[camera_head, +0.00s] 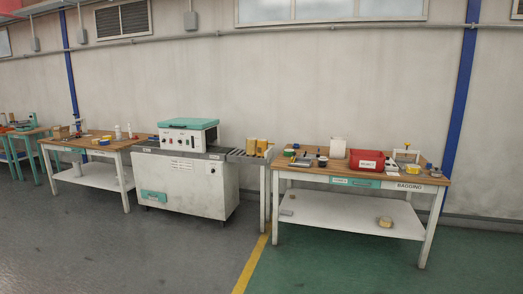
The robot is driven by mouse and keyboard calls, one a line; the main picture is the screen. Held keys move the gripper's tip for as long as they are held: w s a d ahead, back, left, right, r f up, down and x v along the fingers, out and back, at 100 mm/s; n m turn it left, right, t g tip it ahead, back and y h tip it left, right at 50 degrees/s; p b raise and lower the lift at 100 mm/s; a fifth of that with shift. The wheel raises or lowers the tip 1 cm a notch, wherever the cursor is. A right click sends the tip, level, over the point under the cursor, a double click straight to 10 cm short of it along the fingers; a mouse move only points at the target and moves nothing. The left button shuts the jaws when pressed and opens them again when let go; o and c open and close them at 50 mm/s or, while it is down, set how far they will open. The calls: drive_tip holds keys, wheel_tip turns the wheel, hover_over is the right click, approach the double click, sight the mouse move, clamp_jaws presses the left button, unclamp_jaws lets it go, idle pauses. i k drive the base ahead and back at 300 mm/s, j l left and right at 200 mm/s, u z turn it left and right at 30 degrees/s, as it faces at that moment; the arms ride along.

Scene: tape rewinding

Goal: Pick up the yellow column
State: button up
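Two yellow-orange upright column-like pieces stand side by side at the right end of the roller conveyor (238,153): a left one (251,146) and a right one (262,147). They look alike and stand very close together; I cannot tell which one the task names. A thin yellow upright piece (406,149) also shows on the right workbench (310,171); it is too small to make out. My gripper is not in view.
A white machine (185,180) with a teal-lidded box (189,135) stands left of the columns. The right workbench carries a red bin (367,161), a white box (338,147) and small items. A left workbench (75,145) stands beyond. The floor (180,255) in front is clear.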

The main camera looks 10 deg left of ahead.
sight(263, 144)
drive_tip(key=i+j+u, duration=0.25)
drive_tip(key=i, duration=0.3)
drive_tip(key=i+u, duration=0.3)
drive_tip(key=i, duration=0.2)
drive_tip(key=i+u, duration=0.1)
drive_tip(key=i, duration=4.05)
drive_tip(key=l, duration=0.05)
